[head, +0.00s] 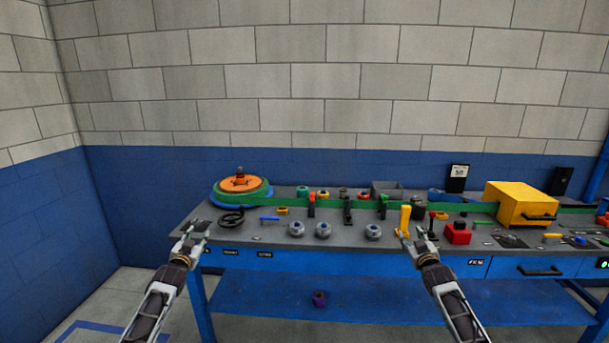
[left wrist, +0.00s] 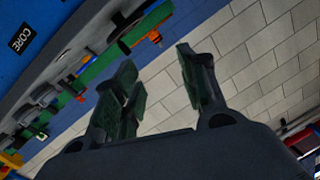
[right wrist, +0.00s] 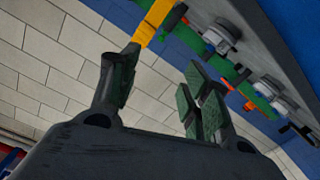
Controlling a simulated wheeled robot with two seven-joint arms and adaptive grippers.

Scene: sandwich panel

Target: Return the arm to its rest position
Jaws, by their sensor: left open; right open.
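My left gripper (head: 190,236) is open and empty at the left front corner of the workbench. In the left wrist view its two fingers (left wrist: 158,90) stand apart with nothing between them. My right gripper (head: 418,242) is open at the bench's front edge, close to a yellow upright lever (head: 405,220). In the right wrist view its fingers (right wrist: 160,85) are apart. The yellow lever (right wrist: 157,20) shows beyond the left finger there; I cannot tell whether they touch.
The grey bench top (head: 270,236) carries an orange and green disc stack (head: 240,186), a black handwheel (head: 231,217), several round knobs (head: 323,230), a red block (head: 458,233) and a yellow box (head: 519,204). A small purple object (head: 319,298) lies on the blue lower shelf (head: 390,300).

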